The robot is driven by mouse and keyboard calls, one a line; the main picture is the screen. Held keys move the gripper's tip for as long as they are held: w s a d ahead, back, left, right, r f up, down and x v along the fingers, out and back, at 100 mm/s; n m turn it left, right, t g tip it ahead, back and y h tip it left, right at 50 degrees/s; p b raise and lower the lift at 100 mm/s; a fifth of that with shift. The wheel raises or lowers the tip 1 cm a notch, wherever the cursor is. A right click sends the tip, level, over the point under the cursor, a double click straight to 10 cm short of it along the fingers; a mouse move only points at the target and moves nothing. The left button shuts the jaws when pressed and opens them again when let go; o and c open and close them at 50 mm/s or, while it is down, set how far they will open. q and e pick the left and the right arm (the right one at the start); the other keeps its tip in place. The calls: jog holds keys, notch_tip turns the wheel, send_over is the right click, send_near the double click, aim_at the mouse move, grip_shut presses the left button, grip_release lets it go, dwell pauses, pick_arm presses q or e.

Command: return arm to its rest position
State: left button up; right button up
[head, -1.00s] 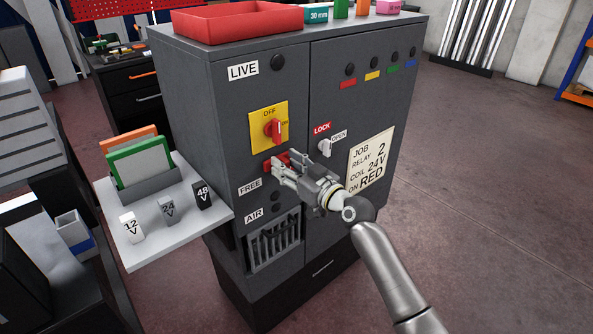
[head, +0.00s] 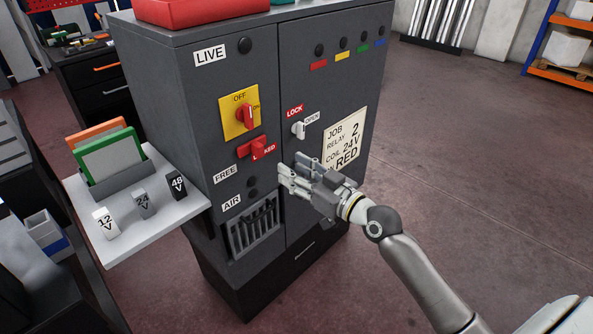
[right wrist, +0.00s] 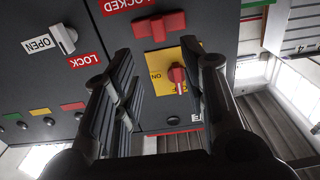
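My right gripper (head: 289,178) is in front of the grey cabinet (head: 300,225), to the right of the red slide handle (head: 250,147) and below the white lock knob (head: 298,130). Its fingers stand apart with nothing between them, as the right wrist view also shows (right wrist: 158,65). The arm comes in from the lower right. In the right wrist view the red handle (right wrist: 160,26) and the red rotary switch (right wrist: 177,75) on its yellow plate lie beyond the fingers, upside down. My left gripper is out of view.
A side shelf (head: 142,225) at the left of the cabinet holds blocks marked 12 V, 24 V and 48 V, and a rack with green and orange cards (head: 112,165). A red tray (head: 200,10) is on the cabinet top. The floor (head: 480,170) at the right is clear.

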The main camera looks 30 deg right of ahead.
dwell(0.3)
jog(key=d+f+m+g+h, duration=0.1)
jog(key=d+f+g+h, duration=0.1)
jog(key=f, duration=0.8)
jog(key=d+f+m+g+h, duration=0.1)
jog(key=d+f+m+h, duration=0.1)
jog(key=f, duration=0.9)
jog(key=s+f+g+h+p, duration=0.1)
jog(key=s+f+g, duration=0.1)
jog(key=s+f, duration=0.5)
jog(key=s+f+g, duration=0.2)
jog(key=f, duration=0.8)
jog(key=s+a+f+g+h, duration=0.15)
jog(key=s+f+g, duration=0.35)
jog(key=s+f, duration=1.3)
jog(key=s+a+f+g, duration=0.2)
jog(key=s+f, duration=0.1)
jog(key=s, duration=0.8)
jog(key=s+a+f+n+g+p, duration=0.1)
jog(key=s+a+f+g, duration=0.1)
jog(key=s, duration=0.9)
jog(key=shift+s+a+f, duration=0.25)
jog(key=shift+a+f, duration=0.1)
jog(key=shift+f, duration=0.2)
